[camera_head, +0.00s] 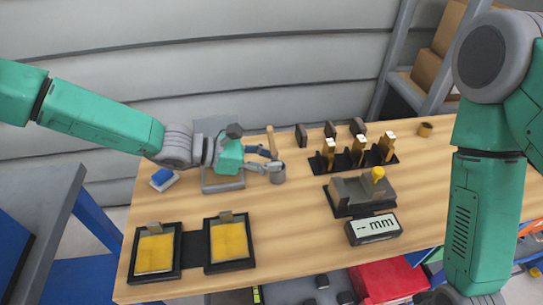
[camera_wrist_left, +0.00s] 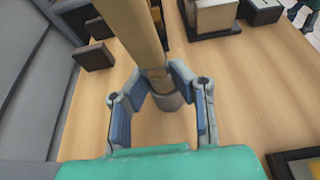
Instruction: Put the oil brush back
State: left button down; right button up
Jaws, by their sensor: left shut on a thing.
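The oil brush (camera_head: 270,138) has a pale wooden handle and stands roughly upright, slightly tilted. In the left wrist view its handle (camera_wrist_left: 134,35) rises large between the fingers. My left gripper (camera_head: 272,161) is shut on the brush; its fingertips also show in the left wrist view (camera_wrist_left: 158,80). A small grey cup (camera_head: 278,175) is at the brush's lower end, and it shows under the handle in the left wrist view (camera_wrist_left: 168,101). The brush's bristles are hidden, so how deep it sits cannot be told. My right arm shows at the right, but its gripper is out of view.
A black holder (camera_head: 320,167) with several upright gold-topped pieces stands right of the cup. A grey fixture (camera_head: 350,193) and a display reading "mm" (camera_head: 373,228) sit nearer. Two yellow-filled trays (camera_head: 180,252) lie front left. The middle wooden tabletop (camera_head: 290,230) is clear.

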pick_arm(q)
jog(key=c, duration=1.6)
grip_release()
jog(key=shift+w, duration=0.2)
jog(key=shift+c, duration=0.2)
jog(key=shift+o, duration=1.2)
jog(key=shift+d, duration=0.2)
jog(key=shift+s+d+r, duration=0.2)
jog(key=shift+d+r, duration=0.1)
jog(key=shift+d, duration=0.15)
jog(key=v, duration=1.1)
jog(key=shift+w+a, duration=0.15)
jog(key=shift+a, duration=0.15)
jog(key=shift+s+a+r, duration=0.15)
jog(key=shift+s+a, duration=0.05)
jog(key=shift+a, duration=0.15)
pick_arm(e)
jog(key=shift+w+d+f, duration=0.1)
jog(key=shift+d, duration=0.3)
pick_arm(q)
jog(key=shift+a, duration=0.15)
pick_arm(e)
jog(key=shift+a, duration=0.15)
